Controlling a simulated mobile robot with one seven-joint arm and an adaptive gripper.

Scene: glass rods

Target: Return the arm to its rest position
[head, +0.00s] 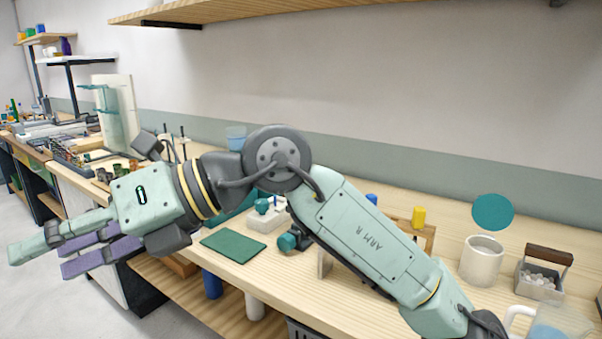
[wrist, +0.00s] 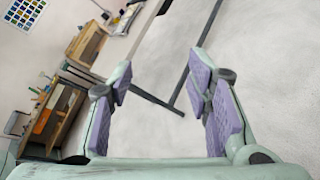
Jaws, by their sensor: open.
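My gripper (head: 58,249) is at the left of the head view, past the front edge of the workbench and over the floor. Its purple-padded fingers point left and are apart, with nothing between them. In the wrist view my gripper (wrist: 163,105) is open and empty, with grey floor between the fingers. My arm stretches from the lower right across the bench to the left and hides part of the bench top.
The wooden workbench (head: 365,317) holds a green mat (head: 234,246), a white mug (head: 481,262), a grey caddy (head: 540,282) and a clear jug (head: 560,322). A shelf (head: 270,12) hangs above. The floor (head: 55,303) at lower left is clear.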

